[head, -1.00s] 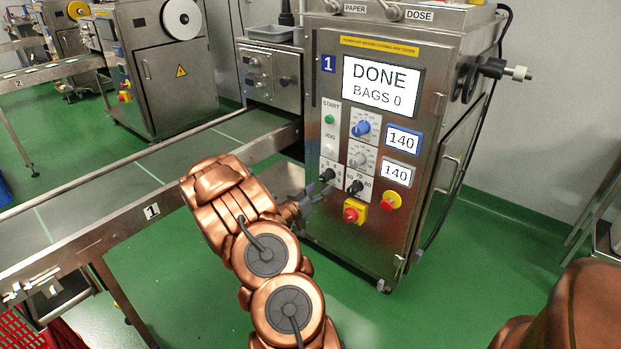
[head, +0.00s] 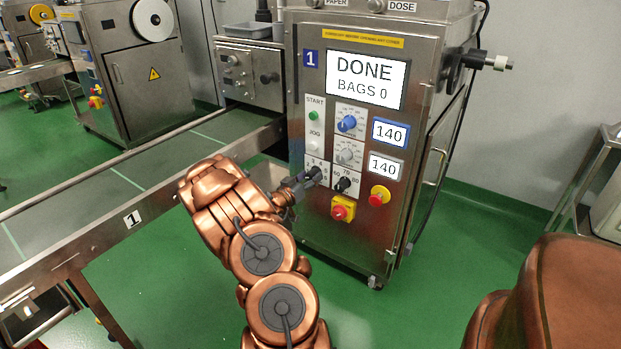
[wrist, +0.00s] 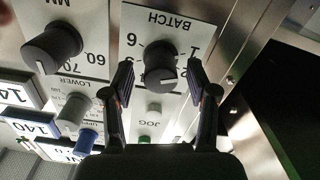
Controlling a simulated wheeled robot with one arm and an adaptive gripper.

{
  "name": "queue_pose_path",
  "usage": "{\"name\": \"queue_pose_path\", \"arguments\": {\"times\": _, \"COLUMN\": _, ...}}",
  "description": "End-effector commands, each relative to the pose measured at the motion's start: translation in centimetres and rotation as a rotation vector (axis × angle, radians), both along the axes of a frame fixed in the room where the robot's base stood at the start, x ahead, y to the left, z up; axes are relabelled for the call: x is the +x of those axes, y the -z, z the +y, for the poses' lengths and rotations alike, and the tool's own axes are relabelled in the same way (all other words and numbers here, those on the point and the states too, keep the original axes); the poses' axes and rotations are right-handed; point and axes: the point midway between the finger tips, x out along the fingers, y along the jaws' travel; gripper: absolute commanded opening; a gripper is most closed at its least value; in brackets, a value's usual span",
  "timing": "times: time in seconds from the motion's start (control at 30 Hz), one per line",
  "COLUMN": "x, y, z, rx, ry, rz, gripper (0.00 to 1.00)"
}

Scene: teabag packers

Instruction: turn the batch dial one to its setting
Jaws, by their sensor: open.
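The batch dial (wrist: 152,66) is a black round knob with a white pointer line on a white plate marked BATCH, upside down in the wrist view. In the head view the batch dial (head: 313,173) sits at the lower left of machine 1's panel, partly covered by my gripper. My gripper (wrist: 160,78) is open, with one finger on each side of the dial. I cannot tell whether the fingers touch it. In the head view my gripper (head: 300,184) reaches the panel from the left.
Another black dial (wrist: 52,48) marked MM sits beside it. A red button on yellow (head: 342,208) is just below. The screen (head: 365,80) reads DONE, BAGS 0. The conveyor (head: 110,190) runs along the left of my arm.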

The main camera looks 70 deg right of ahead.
Motion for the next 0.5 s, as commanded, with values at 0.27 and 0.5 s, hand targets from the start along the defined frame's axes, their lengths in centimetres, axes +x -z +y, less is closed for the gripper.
{"name": "queue_pose_path", "arguments": {"times": 0.27, "x": -0.13, "y": -0.06, "z": -1.05, "rx": -0.002, "ry": -0.001, "rz": 0.0, "gripper": 0.58}}
{"name": "queue_pose_path", "arguments": {"times": 0.5, "x": -0.09, "y": -0.06, "z": -1.05, "rx": -0.001, "ry": -0.002, "rz": 0.0, "gripper": 0.58}}
